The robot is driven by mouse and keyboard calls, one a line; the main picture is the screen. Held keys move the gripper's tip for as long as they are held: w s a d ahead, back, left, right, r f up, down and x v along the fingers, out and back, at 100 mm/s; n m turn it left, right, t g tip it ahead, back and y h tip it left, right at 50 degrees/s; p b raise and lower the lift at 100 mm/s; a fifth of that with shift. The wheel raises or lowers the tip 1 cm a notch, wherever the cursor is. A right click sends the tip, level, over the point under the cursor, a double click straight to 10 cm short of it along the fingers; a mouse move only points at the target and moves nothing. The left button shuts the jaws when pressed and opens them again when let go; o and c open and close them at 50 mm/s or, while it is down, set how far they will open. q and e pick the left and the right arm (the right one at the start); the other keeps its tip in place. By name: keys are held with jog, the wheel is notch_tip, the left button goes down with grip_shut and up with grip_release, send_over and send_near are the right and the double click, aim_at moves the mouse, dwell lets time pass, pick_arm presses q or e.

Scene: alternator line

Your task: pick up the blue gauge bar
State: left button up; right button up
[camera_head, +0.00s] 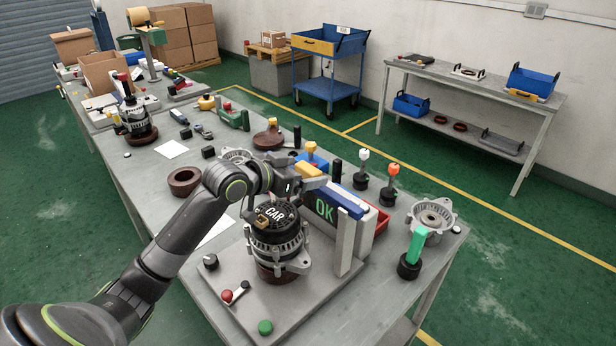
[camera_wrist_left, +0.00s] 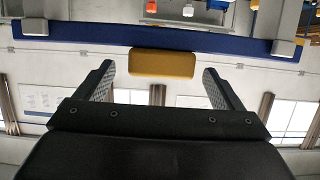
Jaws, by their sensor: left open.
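The blue gauge bar (camera_head: 349,203) lies level along the top of the grey fixture with the green OK display (camera_head: 325,211). In the left wrist view the blue bar (camera_wrist_left: 100,36) runs across the top of the picture, with a grey block near each end. A yellow block (camera_wrist_left: 163,63) shows at its middle, between the fingers in that view. My left gripper (camera_head: 312,175) is at the far end of the visible bar in the head view. Its fingers (camera_wrist_left: 160,85) are spread and hold nothing. Part of the bar is hidden behind the gripper. My right gripper is not in view.
An alternator (camera_head: 277,240) stands close below my left wrist. Upright knobs, one white-topped (camera_head: 363,157) and one orange-topped (camera_head: 392,172), stand behind the fixture. A green-handled tool (camera_head: 413,247) and a metal housing (camera_head: 433,217) sit to the right. A red bin (camera_head: 380,219) is behind the display.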

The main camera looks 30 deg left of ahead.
aim_at(306, 168)
pick_arm(q)
jog(key=p+x, duration=0.1)
jog(key=x, duration=0.2)
jog(key=shift+w+p, duration=0.2)
jog(key=shift+p, duration=0.1)
jog(key=shift+w+d+f, duration=0.2)
jog(key=shift+w+f, duration=0.05)
jog(key=shift+w, duration=0.2)
jog(key=c, duration=1.2)
jog(key=shift+r, duration=0.1)
jog(key=c, duration=0.3)
jog(key=shift+r, duration=0.1)
